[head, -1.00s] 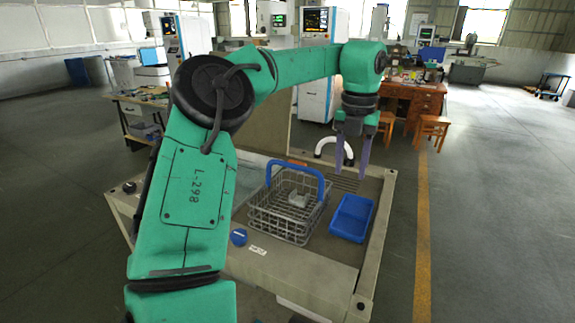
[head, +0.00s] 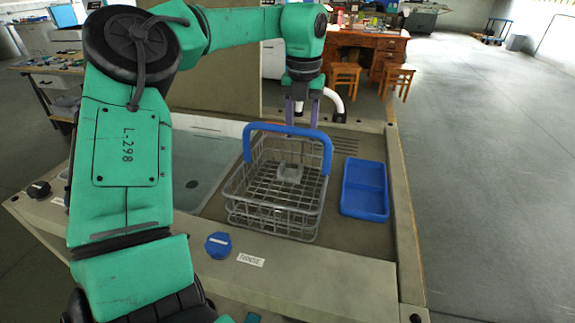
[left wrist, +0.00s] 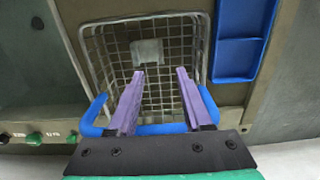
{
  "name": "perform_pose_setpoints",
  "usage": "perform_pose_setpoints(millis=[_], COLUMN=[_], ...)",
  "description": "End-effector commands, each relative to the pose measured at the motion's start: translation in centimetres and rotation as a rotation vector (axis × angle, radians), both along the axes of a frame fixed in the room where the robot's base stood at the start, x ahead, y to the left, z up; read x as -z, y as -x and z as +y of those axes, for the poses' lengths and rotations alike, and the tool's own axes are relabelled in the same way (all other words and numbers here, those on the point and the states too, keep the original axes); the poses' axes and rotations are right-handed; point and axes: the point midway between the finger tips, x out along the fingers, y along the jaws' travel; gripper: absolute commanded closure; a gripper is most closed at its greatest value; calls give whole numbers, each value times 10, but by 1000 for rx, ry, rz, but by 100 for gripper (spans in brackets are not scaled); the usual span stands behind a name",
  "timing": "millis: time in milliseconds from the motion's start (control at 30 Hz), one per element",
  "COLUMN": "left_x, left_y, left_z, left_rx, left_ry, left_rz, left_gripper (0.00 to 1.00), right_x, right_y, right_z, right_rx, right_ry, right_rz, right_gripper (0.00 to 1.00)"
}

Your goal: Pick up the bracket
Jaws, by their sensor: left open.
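The bracket (head: 289,172) is a small light-grey piece inside the wire basket (head: 272,222), which has a blue handle (head: 328,152) standing up. In the left wrist view the bracket (left wrist: 146,52) shows as a pale block on the basket's mesh, beyond my fingertips. My left gripper (head: 302,118) points down behind the handle in the head view, its lower fingers partly hidden by it. In the left wrist view the two purple fingers (left wrist: 160,73) are apart with nothing between them. My right gripper is out of view.
A blue tray (head: 364,190) lies right of the basket on the workbench. A blue knob (head: 218,245) and a white label (head: 250,259) are on the front ledge. A clear panel (head: 200,165) is left of the basket. A white curved pipe (head: 336,103) stands behind.

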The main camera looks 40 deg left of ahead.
Motion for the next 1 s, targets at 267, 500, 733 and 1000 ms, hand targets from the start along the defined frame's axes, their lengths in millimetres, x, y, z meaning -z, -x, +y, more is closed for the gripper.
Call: perform_pose_setpoints(millis=[267, 500, 733, 1000], left_x=[52, 97, 107, 107], left_y=[0, 1, 0, 0], left_z=[0, 0, 0, 0], left_rx=[-1, -1, -1, -1], left_ry=[1, 1, -1, -1], left_rz=[2, 4, 0, 0], left_gripper=[50, 50, 50, 100], right_x=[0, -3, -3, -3], right_y=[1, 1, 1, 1], right_z=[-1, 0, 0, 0], right_rx=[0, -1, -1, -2], right_ry=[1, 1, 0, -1], right_rz=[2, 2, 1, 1], right_gripper=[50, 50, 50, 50])
